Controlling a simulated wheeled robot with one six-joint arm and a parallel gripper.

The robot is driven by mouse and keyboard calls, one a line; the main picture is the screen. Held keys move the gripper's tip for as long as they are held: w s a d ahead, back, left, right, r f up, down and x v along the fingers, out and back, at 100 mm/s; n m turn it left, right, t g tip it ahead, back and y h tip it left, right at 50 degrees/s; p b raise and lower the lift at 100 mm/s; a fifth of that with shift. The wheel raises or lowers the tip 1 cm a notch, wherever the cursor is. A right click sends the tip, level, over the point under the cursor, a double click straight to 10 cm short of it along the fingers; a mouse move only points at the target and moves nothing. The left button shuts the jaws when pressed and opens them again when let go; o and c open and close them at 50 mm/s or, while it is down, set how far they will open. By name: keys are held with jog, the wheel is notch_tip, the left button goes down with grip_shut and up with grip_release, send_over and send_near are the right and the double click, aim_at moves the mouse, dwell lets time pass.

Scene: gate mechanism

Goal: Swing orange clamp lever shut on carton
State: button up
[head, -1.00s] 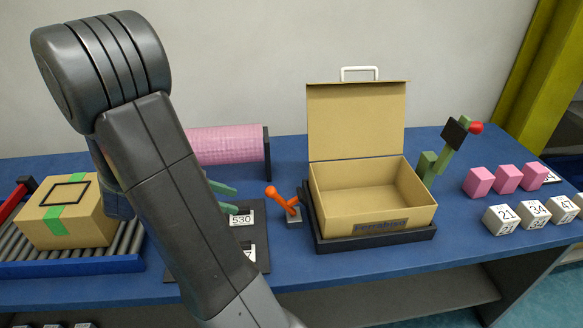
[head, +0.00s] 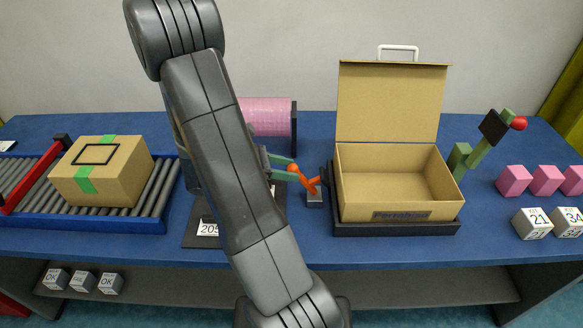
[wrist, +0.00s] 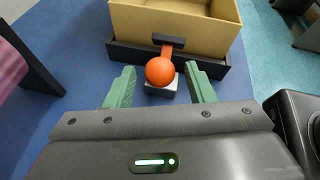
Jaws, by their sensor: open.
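The orange clamp lever (head: 303,178) stands on a small pale base left of the open carton (head: 385,208), leaning left, away from it. Its ball end (wrist: 160,71) faces my gripper in the wrist view. The carton sits in a black tray (head: 400,228) with its lid raised. A black bar crosses the lever near the carton wall. My gripper (head: 283,168) has two green fingers, open, one on each side of the ball in the wrist view, with visible gaps. My arm hides part of the table in the head view.
A pink roll (head: 265,117) lies behind my arm. A taped box (head: 100,172) sits on the roller conveyor (head: 85,220) at left. At right stand a green jointed piece with a red ball (head: 519,123), pink blocks (head: 515,180) and numbered cubes (head: 532,223). Table is clear in front of the tray.

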jog(key=shift+x, duration=0.8)
jog(key=shift+c, duration=0.2)
grip_shut()
